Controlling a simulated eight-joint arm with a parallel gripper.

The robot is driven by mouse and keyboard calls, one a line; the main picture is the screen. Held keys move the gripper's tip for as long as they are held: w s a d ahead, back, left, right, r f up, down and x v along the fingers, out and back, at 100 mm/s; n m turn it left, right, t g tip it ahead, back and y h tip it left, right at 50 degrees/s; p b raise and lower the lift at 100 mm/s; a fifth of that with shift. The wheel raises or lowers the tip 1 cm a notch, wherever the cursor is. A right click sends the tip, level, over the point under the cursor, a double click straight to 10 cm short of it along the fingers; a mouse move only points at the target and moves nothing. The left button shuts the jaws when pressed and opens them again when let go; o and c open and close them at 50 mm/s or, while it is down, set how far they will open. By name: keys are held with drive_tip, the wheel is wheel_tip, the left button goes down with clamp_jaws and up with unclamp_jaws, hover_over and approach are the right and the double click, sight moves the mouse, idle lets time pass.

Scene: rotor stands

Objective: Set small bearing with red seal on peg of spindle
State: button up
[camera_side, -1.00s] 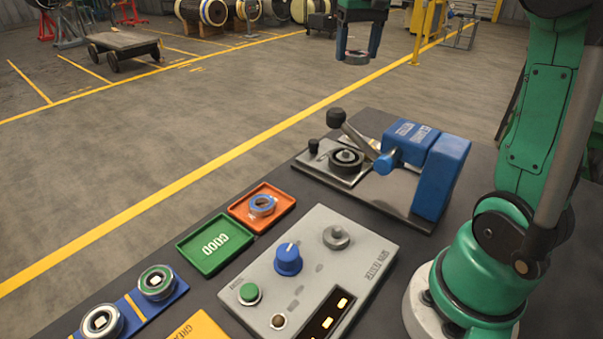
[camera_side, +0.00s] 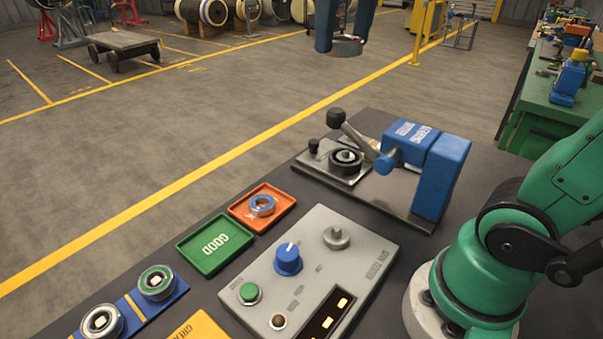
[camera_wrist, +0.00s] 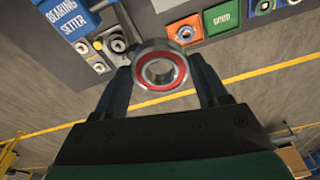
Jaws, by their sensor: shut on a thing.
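My gripper (camera_side: 343,44) is high at the top of the side view, shut on the small bearing (camera_side: 348,48). In the wrist view the bearing is a steel ring with a red seal (camera_wrist: 181,82) around an open bore, pinched between my fingertips (camera_wrist: 162,80). A short grey metal post on a round base (camera_side: 336,237) stands on the grey spin tester box (camera_side: 375,262); it looks like the spindle with its peg. The bearing is well apart from it, in the air beyond the bench.
The blue bearing setter (camera_side: 440,165) with its lever stands at the bench's back. An orange tray (camera_side: 278,212) holds a blue-sealed bearing (camera_side: 262,205); the green GOOD tray (camera_side: 205,258) is empty. A blue holder (camera_side: 133,308) carries more bearings. Air above the bench is clear.

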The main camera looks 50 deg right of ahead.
drive_tip(key=s+a+f+n, duration=0.1)
drive_tip(key=s+a+n, duration=0.1)
drive_tip(key=s+a, duration=0.2)
hover_over(337, 229)
wheel_tip(337, 229, down, 15)
drive_tip(key=shift+s+f, duration=0.15)
drive_tip(key=shift+f, duration=2.65)
drive_tip(key=shift+f, duration=0.25)
drive_tip(key=shift+f, duration=0.7)
drive_tip(key=shift+f, duration=1.45)
idle(0.4)
drive_tip(key=o, duration=1.4)
drive_tip(key=shift+r, duration=0.1)
